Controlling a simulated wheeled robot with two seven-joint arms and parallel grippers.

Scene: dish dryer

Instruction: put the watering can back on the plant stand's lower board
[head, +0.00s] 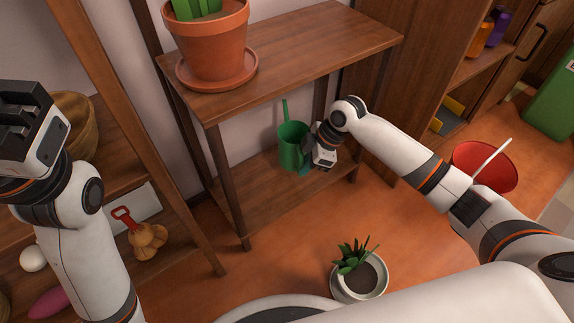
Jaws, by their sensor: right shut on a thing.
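The green watering can (290,146) is upright at the plant stand's lower board (254,188), towards its right half. I cannot tell whether its base touches the board. My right gripper (312,160) reaches in from the right under the top board and is shut on the can's right side; its fingertips are partly hidden. The wooden plant stand (320,38) has a top board and a lower board on dark legs. My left gripper (25,120) is raised at the left edge, away from the can, and its jaw gap does not show clearly.
A terracotta pot (215,50) on a saucer (190,84) stands on the top board. A small potted succulent (358,275) is on the floor in front. A shelf with a wooden bowl (75,125) is at the left.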

